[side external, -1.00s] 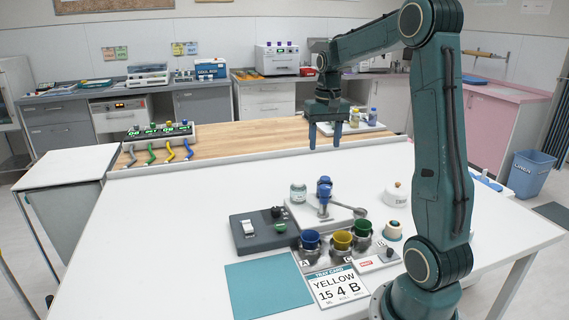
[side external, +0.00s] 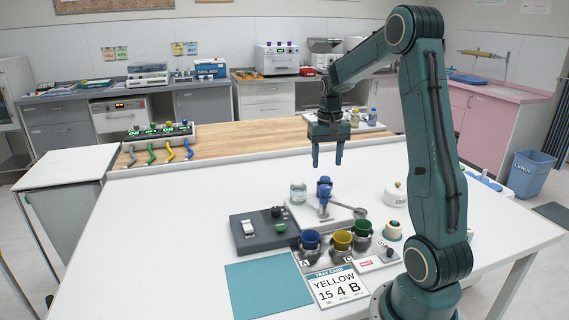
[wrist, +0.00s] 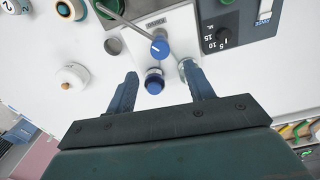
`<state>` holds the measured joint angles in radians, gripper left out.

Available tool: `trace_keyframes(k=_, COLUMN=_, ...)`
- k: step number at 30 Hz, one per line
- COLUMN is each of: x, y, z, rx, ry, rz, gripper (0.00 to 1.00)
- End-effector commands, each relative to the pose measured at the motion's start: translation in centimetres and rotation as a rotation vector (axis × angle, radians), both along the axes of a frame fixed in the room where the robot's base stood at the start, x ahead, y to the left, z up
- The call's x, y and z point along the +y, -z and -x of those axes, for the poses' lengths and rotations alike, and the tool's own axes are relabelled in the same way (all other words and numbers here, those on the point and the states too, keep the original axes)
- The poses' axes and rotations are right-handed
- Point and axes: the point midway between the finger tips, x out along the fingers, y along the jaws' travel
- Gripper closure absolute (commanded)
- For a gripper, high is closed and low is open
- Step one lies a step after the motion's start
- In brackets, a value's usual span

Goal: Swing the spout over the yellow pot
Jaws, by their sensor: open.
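The spout is a thin grey rod (wrist: 128,24) running from a blue-capped post (wrist: 160,48) on a white base; in the side view the blue post (side external: 324,197) stands behind the pots and the rod points right, its end near the green pot (side external: 363,229). The yellow pot (side external: 342,240) sits between the blue pot (side external: 311,240) and the green pot. My gripper (side external: 328,161) is open and empty, above and behind the post. In the wrist view, its fingers lie either side of a second blue cap (wrist: 154,82), behind the post.
A dark box with a dial (side external: 266,227) stands left of the post. A glass jar (side external: 298,193) is close behind it. A card (side external: 338,287) reading "YELLOW 15 4 B" lies in front, beside a teal mat (side external: 268,286). A white round container (side external: 394,195) stands right.

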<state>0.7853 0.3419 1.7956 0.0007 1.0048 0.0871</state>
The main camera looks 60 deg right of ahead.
Motion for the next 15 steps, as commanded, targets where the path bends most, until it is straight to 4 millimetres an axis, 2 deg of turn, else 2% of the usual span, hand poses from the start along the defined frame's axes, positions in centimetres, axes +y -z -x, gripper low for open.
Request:
trace_keyframes(k=9, x=0.0, y=5.0, z=0.0, rx=0.003, ry=0.0, rz=-0.002, gripper=0.47)
trace_keyframes(k=15, x=0.0, y=7.2, z=0.0, rx=0.002, ry=0.0, rz=-0.001, gripper=0.47)
